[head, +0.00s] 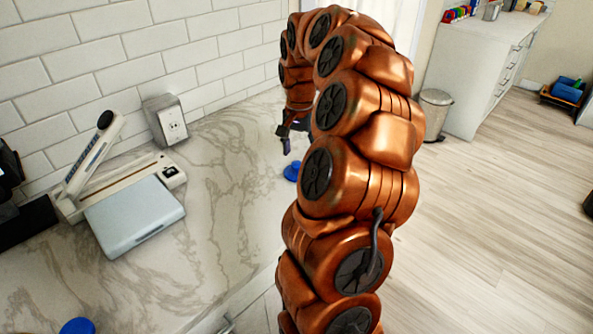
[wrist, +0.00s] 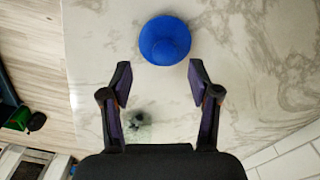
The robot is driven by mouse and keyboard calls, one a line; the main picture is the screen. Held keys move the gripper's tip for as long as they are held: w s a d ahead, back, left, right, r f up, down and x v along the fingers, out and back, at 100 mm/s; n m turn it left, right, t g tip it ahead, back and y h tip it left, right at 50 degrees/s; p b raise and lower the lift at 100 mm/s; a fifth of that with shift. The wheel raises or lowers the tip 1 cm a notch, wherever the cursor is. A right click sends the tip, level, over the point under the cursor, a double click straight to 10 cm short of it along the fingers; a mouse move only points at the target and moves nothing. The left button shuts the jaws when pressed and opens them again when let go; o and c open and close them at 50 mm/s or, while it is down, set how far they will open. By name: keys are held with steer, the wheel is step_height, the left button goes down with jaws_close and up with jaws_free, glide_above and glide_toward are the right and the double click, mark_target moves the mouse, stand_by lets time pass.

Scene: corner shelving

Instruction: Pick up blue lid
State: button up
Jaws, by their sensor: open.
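A round blue lid (wrist: 165,40) with a raised middle lies on the marble counter in the wrist view, just beyond and between my fingertips. In the head view a blue lid (head: 292,171) shows on the counter, partly hidden behind my arm. My gripper (wrist: 160,82) is open and empty, its two fingers apart with bare counter between them. It also shows in the head view (head: 285,143), above the counter and close to the blue lid. Another blue round thing (head: 77,326) is cut off at the bottom left of the head view.
A bin (head: 435,114) and white cabinet (head: 484,75) stand across the floor.

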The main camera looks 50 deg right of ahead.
mark_target(297, 163)
steer(key=f, duration=0.1)
steer(key=f+p, duration=0.2)
steer(key=f, duration=0.1)
steer(key=shift+w+a+f, duration=0.1)
steer(key=shift+w+a, duration=0.1)
steer(key=shift+a, duration=0.05)
steer(key=shift+w+f, duration=0.1)
steer(key=shift+f, duration=0.3)
steer(key=shift+c, duration=0.3)
steer(key=c, duration=1.1)
